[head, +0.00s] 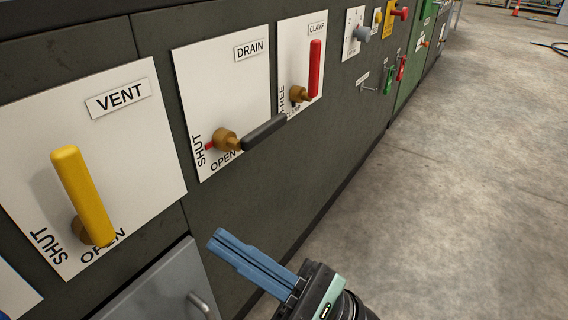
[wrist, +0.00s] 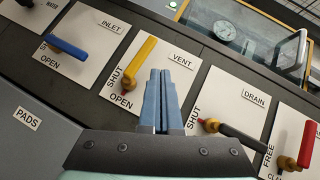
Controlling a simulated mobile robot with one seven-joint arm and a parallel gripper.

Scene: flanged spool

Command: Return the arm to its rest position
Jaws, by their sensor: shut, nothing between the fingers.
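My gripper (head: 235,250) is low in front of the dark panel in the head view, its blue fingers shut together with nothing between them. In the wrist view the gripper (wrist: 162,75) points toward the panel, between the VENT and DRAIN plates. The fingertips look apart from every handle. The yellow VENT handle (head: 80,190) stands nearly upright, tilted a little. The black DRAIN handle (head: 264,132) sticks out to the right from its brass hub. The red CLAMP handle (head: 315,68) stands upright.
A grey cabinet front with a pull handle (head: 200,304) is at the lower left. A blue INLET handle (wrist: 68,47) and a gauge (wrist: 223,30) show in the wrist view. Small red and green hanging items (head: 388,80) are farther along. Open concrete floor (head: 440,200) lies to the right.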

